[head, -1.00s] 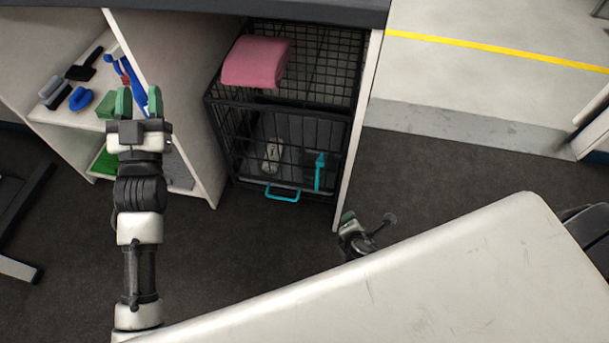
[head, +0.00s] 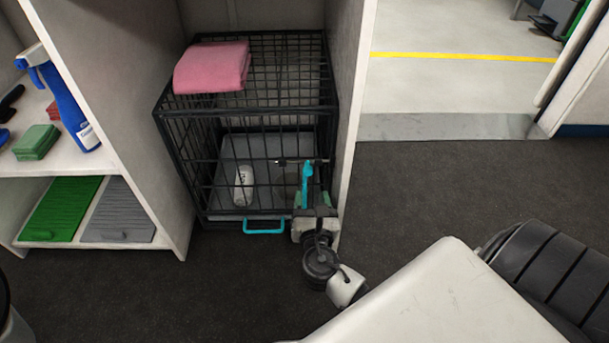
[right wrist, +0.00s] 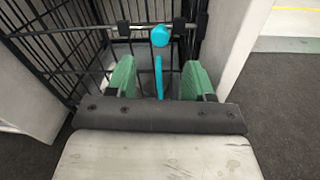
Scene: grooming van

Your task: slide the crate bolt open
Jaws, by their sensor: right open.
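The black wire crate (head: 203,157) stands in the cabinet bay. Its bolt (head: 307,172) has a turquoise handle at the right of the crate front. In the right wrist view the bolt's turquoise knob (right wrist: 160,36) sits on a horizontal metal rod, with a turquoise strip below it. My right gripper (head: 315,199) is at the crate's front right, by the bolt handle. In the wrist view my right gripper (right wrist: 160,80) is open, its green fingers on either side of the turquoise strip, apart from it. My left gripper is out of view.
A turquoise pull handle (head: 264,228) is at the crate's bottom front. A pink folded towel (head: 211,67) lies on top, and a white object (head: 243,186) is inside. A cabinet panel (head: 350,110) stands close to the right. Shelves with a spray bottle (head: 68,103) are left.

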